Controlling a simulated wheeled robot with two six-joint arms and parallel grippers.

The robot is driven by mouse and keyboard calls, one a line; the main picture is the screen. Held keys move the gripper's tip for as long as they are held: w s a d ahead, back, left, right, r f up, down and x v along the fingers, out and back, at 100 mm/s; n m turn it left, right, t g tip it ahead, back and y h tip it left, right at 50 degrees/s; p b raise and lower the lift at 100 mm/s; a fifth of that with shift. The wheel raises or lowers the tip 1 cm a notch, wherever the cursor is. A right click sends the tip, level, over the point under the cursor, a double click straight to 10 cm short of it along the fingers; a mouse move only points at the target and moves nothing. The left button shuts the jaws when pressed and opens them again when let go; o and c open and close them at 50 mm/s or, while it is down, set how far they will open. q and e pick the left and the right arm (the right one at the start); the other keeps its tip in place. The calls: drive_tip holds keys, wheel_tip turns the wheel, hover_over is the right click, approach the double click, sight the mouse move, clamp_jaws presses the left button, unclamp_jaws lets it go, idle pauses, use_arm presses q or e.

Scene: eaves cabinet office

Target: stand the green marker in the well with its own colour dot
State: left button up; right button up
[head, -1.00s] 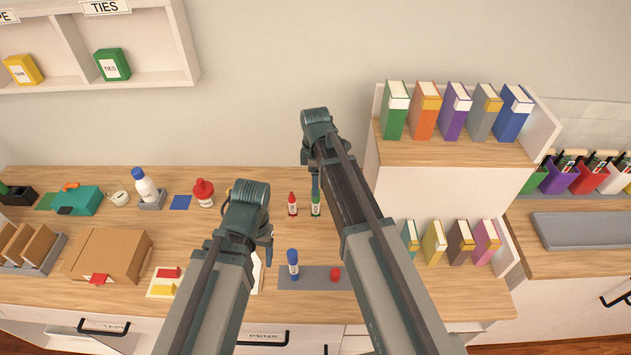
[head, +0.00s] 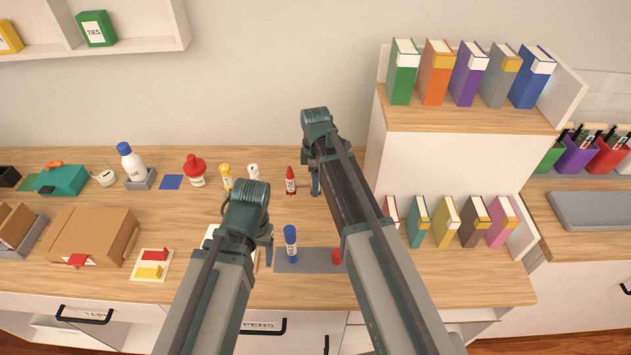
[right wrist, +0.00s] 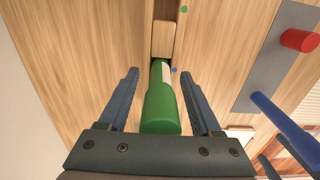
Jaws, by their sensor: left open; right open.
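The green marker (right wrist: 160,112) is in the right wrist view, its green end toward the camera and a pale label beyond. It lies between the spread fingers of my right gripper (right wrist: 160,88), with a gap on each side. A wooden strip with a recess (right wrist: 163,40) is just beyond it. A green dot (right wrist: 184,9) and a blue dot (right wrist: 174,69) show along this strip. I cannot tell whether the marker is in a well. In the head view my right gripper (head: 315,185) hides the green marker. My left gripper (head: 266,238) is open, lower left.
A red marker (head: 290,182) stands near my right gripper. A shelf unit with books (head: 440,120) rises on the right. A cardboard box (head: 88,236) sits left.

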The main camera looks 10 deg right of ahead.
clamp_jaws()
unclamp_jaws()
use_arm(q)
drive_tip(key=shift+r, duration=0.15)
use_arm(e)
drive_tip(key=shift+r, duration=0.15)
use_arm(q)
wheel_tip(320, 180, up, 14)
drive_tip(key=p, duration=1.4)
drive_tip(key=shift+f, duration=0.2)
use_arm(e)
wheel_tip(320, 180, up, 14)
drive_tip(key=shift+f, duration=0.15)
